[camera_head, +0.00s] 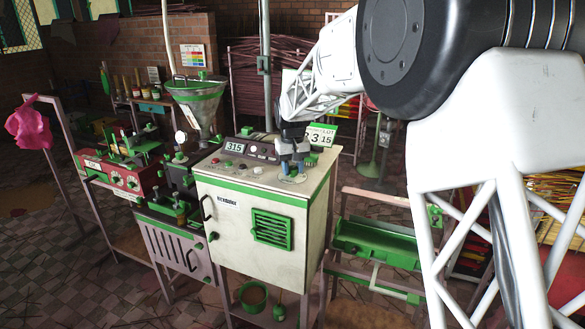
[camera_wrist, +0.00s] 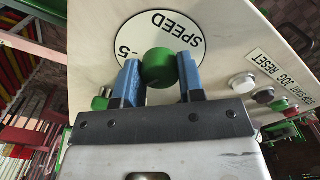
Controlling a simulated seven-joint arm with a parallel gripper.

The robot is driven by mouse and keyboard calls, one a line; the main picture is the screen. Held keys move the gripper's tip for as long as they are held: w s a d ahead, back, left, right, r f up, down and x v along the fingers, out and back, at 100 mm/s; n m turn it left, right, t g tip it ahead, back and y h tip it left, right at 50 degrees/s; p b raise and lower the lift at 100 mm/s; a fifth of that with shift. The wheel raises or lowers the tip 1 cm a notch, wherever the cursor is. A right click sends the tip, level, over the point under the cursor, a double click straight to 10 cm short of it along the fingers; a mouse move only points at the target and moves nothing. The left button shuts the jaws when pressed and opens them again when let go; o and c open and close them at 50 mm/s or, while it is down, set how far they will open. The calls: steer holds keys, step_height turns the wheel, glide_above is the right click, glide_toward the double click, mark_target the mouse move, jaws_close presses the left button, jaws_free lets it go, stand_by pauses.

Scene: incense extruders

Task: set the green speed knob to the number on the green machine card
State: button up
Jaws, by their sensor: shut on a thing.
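The green speed knob (camera_wrist: 158,66) sits on a round white dial plate (camera_wrist: 160,25) marked SPEED. One number, which looks like a 5, shows beside the knob; the pointer position is not readable. My gripper (camera_wrist: 160,80) has its blue fingers on both sides of the knob, shut on it. In the head view my gripper (camera_head: 292,162) reaches down onto the top panel of the white and green machine (camera_head: 230,205) and hides most of the knob. A green-edged card (camera_head: 321,135) stands behind it, partly covered, with LOT and digits like 3 and 15 showing.
A display reading 315 (camera_head: 236,147) and several buttons (camera_head: 228,163) are left of my gripper. JOG and RESET labels (camera_wrist: 270,66) lie beside the dial. A metal hopper (camera_head: 197,100) stands further left, and a green tray (camera_head: 375,240) is to the right.

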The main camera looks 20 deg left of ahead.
mark_target(293, 168)
steer(key=shift+m, duration=1)
steer(key=o, duration=0.9)
steer(key=shift+r, duration=0.15)
steer(key=shift+r, duration=3.8)
steer(key=shift+d, duration=0.1)
